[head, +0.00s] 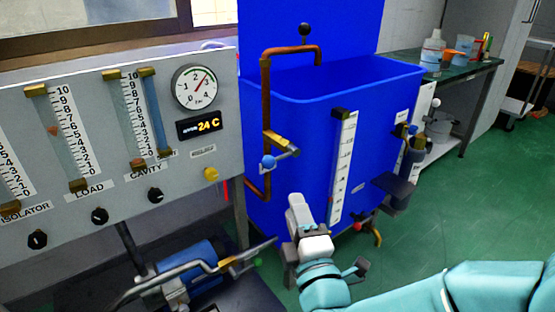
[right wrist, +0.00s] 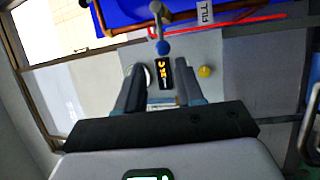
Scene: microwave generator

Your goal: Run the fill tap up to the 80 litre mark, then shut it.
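The blue tank (head: 290,110) stands at centre, with a copper pipe (head: 266,95) rising beside it and bending over its rim. The fill tap (head: 278,142) is on this pipe, with a blue ball (head: 268,162) on its handle. The ball also shows in the right wrist view (right wrist: 162,47), beyond the fingertips. A white level scale (head: 342,165) runs down the tank front; its marks and level are too small to read. My right gripper (head: 299,205) is below and right of the tap, apart from it. Its fingers (right wrist: 158,88) are open and empty. My left gripper is out of view.
A grey panel (head: 110,190) with gauges and knobs stands left of the tank. A blue pump (head: 190,265) with pipes lies below it. A bench (head: 470,75) with bottles is at the back right. Green floor (head: 450,210) is clear at right.

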